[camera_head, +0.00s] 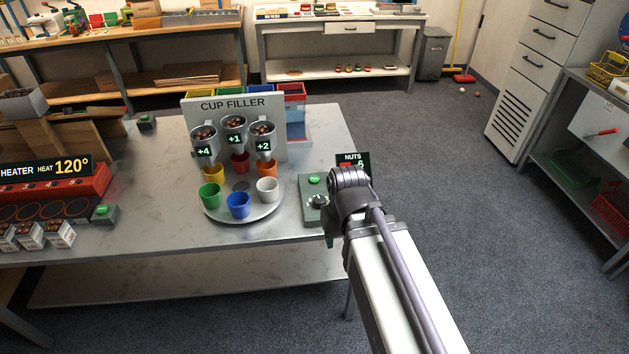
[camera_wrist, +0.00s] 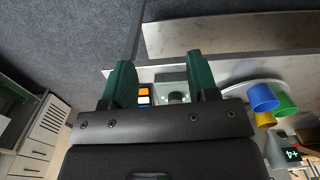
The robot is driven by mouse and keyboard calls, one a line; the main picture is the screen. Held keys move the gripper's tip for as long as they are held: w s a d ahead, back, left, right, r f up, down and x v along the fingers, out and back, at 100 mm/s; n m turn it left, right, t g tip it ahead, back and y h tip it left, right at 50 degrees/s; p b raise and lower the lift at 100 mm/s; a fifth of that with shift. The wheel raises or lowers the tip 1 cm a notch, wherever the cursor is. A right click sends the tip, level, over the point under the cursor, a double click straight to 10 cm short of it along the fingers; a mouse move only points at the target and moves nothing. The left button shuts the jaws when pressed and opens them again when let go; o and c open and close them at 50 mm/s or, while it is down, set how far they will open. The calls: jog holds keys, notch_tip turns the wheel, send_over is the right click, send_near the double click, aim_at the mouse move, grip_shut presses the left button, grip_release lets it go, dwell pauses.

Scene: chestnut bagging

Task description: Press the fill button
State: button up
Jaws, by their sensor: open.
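The cup filler (camera_head: 236,104) stands on the table with three nut hoppers marked +4, +1 and +2. A round turntable (camera_head: 246,216) in front of it carries several coloured cups, including a blue cup (camera_head: 238,206). Right of it is a grey control box (camera_head: 307,211) with a green button (camera_head: 314,180) on top; its label is too small to read. A dark knob sits nearer the front. My arm covers the box's right side and hides most of my gripper. In the wrist view, my gripper (camera_wrist: 160,62) is open and empty, its green fingers above the box's front end.
A NUTS display (camera_head: 353,160) stands behind my wrist, partly hidden. Another green-button box (camera_head: 104,212) sits by the red heater (camera_head: 60,190) at left, with a further one (camera_head: 147,122) at the back. Floor right of the table is clear.

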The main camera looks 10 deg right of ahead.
grip_shut()
dwell(1.4)
